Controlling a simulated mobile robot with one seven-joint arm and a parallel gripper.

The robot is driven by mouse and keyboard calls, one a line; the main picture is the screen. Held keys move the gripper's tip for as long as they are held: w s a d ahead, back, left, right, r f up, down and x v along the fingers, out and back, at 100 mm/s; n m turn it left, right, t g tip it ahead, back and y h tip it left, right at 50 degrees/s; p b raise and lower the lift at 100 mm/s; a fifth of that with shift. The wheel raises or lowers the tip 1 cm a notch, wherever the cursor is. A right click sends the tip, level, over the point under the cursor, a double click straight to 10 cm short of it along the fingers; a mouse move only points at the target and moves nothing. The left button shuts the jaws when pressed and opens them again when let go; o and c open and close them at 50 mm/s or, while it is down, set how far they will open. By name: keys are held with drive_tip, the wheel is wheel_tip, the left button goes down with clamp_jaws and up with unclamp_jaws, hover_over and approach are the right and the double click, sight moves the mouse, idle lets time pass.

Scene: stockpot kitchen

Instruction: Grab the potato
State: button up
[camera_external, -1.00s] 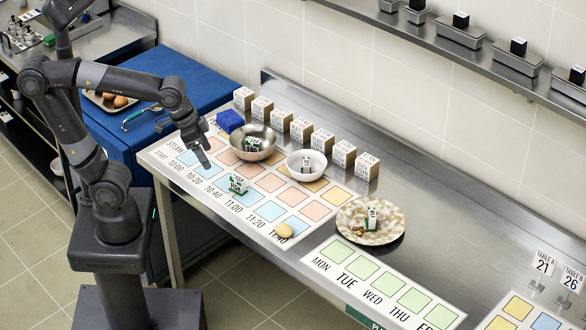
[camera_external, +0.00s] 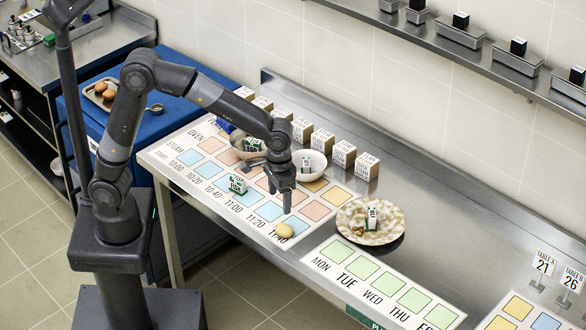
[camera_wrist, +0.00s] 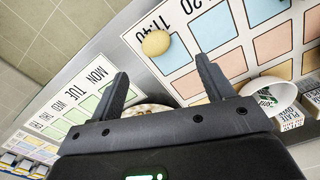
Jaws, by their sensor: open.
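The potato (camera_external: 284,230) is a small yellowish oval lying on the printed timetable sheet (camera_external: 190,158), by the 11:40 mark near the counter's front edge. In the wrist view the potato (camera_wrist: 156,43) lies beyond the fingertips, toward the top and between their lines. My gripper (camera_external: 287,208) points down above the sheet, just above and behind the potato in the external view. In the wrist view my gripper (camera_wrist: 162,73) has its two fingers wide apart with nothing between them. The potato is in full view and not touched.
A speckled plate (camera_external: 350,235) with a small labelled carton is to the right. A labelled carton (camera_external: 238,186) stands on the sheet to the left. Several labelled boxes line the wall.

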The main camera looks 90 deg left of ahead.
hover_over(283, 226)
drive_tip(key=f, duration=0.6)
drive_tip(key=shift+s+a, duration=0.15)
drive_tip(key=shift+s, duration=0.15)
drive_tip(key=f, duration=0.5)
drive_tip(key=shift+w+d, duration=0.25)
drive_tip(key=shift+w, duration=0.1)
drive_tip(key=c, duration=1.1)
